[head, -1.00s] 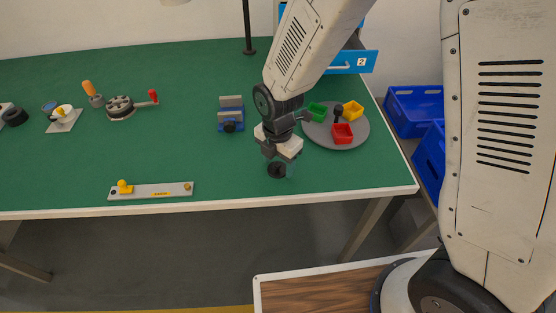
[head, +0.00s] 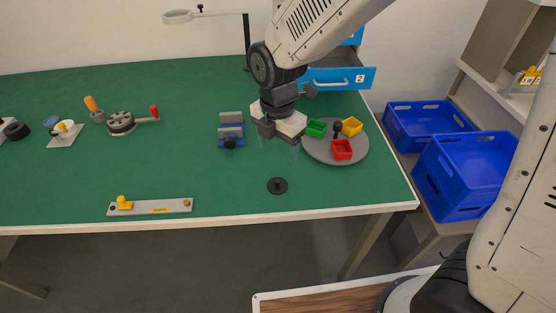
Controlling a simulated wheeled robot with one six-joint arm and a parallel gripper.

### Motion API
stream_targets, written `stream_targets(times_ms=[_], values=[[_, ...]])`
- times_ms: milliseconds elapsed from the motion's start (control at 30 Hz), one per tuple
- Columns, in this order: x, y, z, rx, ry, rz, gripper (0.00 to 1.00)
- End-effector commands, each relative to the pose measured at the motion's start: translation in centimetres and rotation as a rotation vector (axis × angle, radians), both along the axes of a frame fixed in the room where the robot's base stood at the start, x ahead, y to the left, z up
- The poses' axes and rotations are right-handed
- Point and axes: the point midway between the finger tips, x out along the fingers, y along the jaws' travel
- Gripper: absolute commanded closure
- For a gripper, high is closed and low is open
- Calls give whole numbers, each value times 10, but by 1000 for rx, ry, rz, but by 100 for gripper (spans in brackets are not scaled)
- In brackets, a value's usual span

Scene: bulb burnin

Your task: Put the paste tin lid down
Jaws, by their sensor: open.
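The paste tin lid, a small dark disc with a knob (head: 278,186), lies flat on the green table top (head: 200,175) near the front edge, knob up. My gripper (head: 279,147) is open and empty, above and behind the lid and apart from it. Its pale, see-through fingers are hard to make out against the green. I cannot pick out the paste tin for certain.
Right of my gripper is a grey round tray (head: 357,150) with red, green and yellow bins. A small blue vise (head: 231,132) stands left of it. A grey bar with a yellow knob (head: 150,207) lies front left. A blue drawer (head: 338,78) is open behind.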

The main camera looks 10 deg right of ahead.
Motion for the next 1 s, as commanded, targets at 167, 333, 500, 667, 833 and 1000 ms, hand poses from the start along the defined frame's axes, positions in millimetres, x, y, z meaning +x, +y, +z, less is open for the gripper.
stream_targets(times_ms=[167, 333, 500, 667, 833, 1000], values=[[0, 0, 10, -1, 1, 0, 31], [-1, -2, 12, 1, -1, -15, 31], [-10, -34, 43, 10, -16, -258, 31], [-41, -92, 92, 33, -38, -756, 31], [-92, -148, 129, 61, -53, -1326, 31], [-147, -186, 149, 98, -62, -1850, 31]])
